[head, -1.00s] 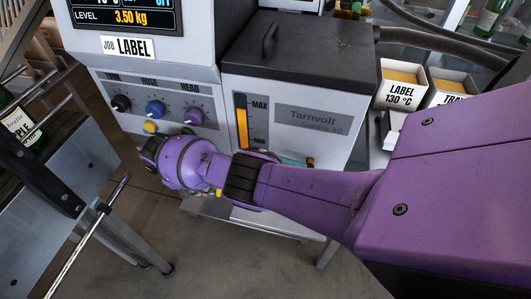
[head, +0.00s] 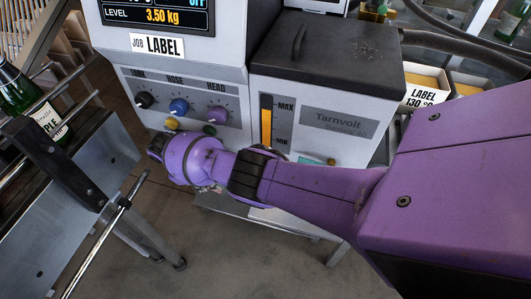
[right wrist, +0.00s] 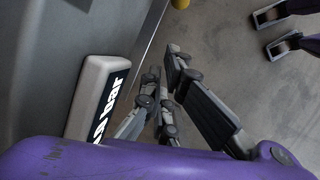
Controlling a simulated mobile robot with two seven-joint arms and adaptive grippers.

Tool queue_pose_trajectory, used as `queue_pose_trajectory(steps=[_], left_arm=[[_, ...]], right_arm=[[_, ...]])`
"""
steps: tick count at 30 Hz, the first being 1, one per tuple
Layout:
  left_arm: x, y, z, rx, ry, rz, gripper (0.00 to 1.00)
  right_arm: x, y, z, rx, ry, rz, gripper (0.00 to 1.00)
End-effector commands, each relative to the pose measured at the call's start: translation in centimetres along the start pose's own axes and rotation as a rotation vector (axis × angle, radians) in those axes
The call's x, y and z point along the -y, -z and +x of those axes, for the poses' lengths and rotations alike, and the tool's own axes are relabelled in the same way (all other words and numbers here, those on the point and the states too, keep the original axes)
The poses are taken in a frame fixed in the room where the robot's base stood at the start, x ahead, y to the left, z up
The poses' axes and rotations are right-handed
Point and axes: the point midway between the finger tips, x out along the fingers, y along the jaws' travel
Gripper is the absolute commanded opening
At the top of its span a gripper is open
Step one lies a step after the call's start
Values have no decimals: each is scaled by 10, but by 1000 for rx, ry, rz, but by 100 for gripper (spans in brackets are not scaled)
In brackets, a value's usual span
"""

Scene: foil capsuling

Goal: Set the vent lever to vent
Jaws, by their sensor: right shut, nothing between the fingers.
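My right gripper reaches in over the front of the grey machine (head: 215,70). In the head view my purple wrist hides most of it. In the right wrist view the right gripper (right wrist: 160,105) is shut and empty, its fingers together, apart from a pale gauge block (right wrist: 93,98) marked "bar" beside them. A green knob (head: 209,130) and a yellow knob (head: 172,124) sit low on the panel by the wrist. A teal part with a brass end (head: 325,161) shows at the tank's lower front. I cannot tell which part is the vent lever. My left gripper is not identifiable.
The tank (head: 310,130) with its level window (head: 266,122) stands right of the panel. A metal rail stand (head: 60,200) with bottles (head: 30,105) is at the left. The floor below is clear.

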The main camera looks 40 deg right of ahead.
Motion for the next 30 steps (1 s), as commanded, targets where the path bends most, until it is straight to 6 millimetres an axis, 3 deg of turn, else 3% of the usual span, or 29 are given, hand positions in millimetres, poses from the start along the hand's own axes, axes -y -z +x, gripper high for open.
queue_pose_trajectory(steps=[1, 6, 12, 18, 30], left_arm=[[1, 1, 0, -3, 1, 2, 46], [2, -2, 2, 1, 1, 6, 46], [-1, -18, 0, 31, 0, 0, 46], [0, -16, 1, 26, 1, 2, 46], [0, -8, 3, 11, -1, 3, 46]], right_arm=[[-2, 7, -16, -7, -3, 0, 0], [-4, 20, -52, -4, -3, -1, 0], [-5, 31, -82, -1, -2, -1, 0], [-6, 34, -93, -1, -2, 0, 0], [-6, 34, -94, -1, -2, -1, 0]])
